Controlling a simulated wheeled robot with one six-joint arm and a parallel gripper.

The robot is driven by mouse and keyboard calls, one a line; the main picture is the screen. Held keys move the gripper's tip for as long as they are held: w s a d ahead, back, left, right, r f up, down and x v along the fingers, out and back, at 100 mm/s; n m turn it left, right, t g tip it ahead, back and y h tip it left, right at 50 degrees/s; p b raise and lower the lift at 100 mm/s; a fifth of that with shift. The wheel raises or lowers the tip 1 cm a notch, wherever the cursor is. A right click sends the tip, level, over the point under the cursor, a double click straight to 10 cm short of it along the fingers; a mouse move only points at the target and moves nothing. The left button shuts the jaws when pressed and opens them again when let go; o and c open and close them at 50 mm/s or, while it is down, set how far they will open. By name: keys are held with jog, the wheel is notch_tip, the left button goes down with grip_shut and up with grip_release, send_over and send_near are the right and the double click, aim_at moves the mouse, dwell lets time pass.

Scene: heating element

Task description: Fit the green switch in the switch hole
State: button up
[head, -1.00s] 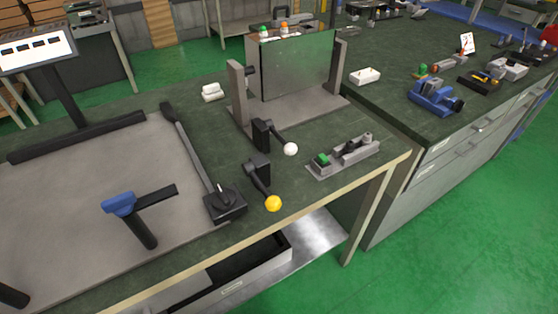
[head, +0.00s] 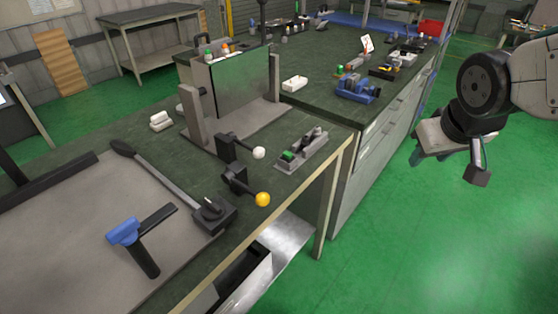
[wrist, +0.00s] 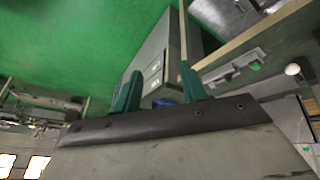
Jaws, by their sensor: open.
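The green switch (head: 288,155) sits at the near left end of a grey holder (head: 302,150) on the dark green bench top. It also shows in the wrist view as a small green spot (wrist: 253,66) on the holder, right of my fingers. My gripper (head: 447,165) hangs at the right over the green floor, well away from the switch and the bench. In the wrist view its two green fingers (wrist: 160,75) are apart with nothing between them. I cannot make out which opening is the switch hole.
Levers with a white ball (head: 259,153) and a yellow ball (head: 263,199) stand left of the holder. An upright panel (head: 240,82) stands behind it. A blue vise (head: 357,89) is on the far bench. Open floor lies between my gripper and the benches.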

jog(key=w+a+f+n+t+y, duration=0.25)
jog(key=w+a+f, duration=0.25)
jog(key=w, duration=0.4)
jog(key=w+a+f+n+t+y, duration=0.25)
jog(key=w+a+f, duration=0.2)
jog(key=w, duration=0.45)
jog(key=n+t+y, duration=0.1)
jog(key=n+y, duration=0.3)
jog(key=y, duration=0.5)
send_near(283, 155)
jog(key=w, duration=0.2)
jog(key=w+a, duration=0.1)
jog(key=shift+w+a+f, duration=0.1)
jog(key=shift+w+f, duration=0.1)
jog(key=shift+f, duration=0.1)
jog(key=shift+s+a+y, duration=0.15)
jog(key=shift+s+y, duration=0.05)
jog(key=shift+y, duration=0.3)
jog(key=shift+x, duration=1.15)
jog(key=x, duration=0.5)
jog(key=shift+a+r, duration=0.2)
jog(key=shift+a, duration=0.1)
grip_shut()
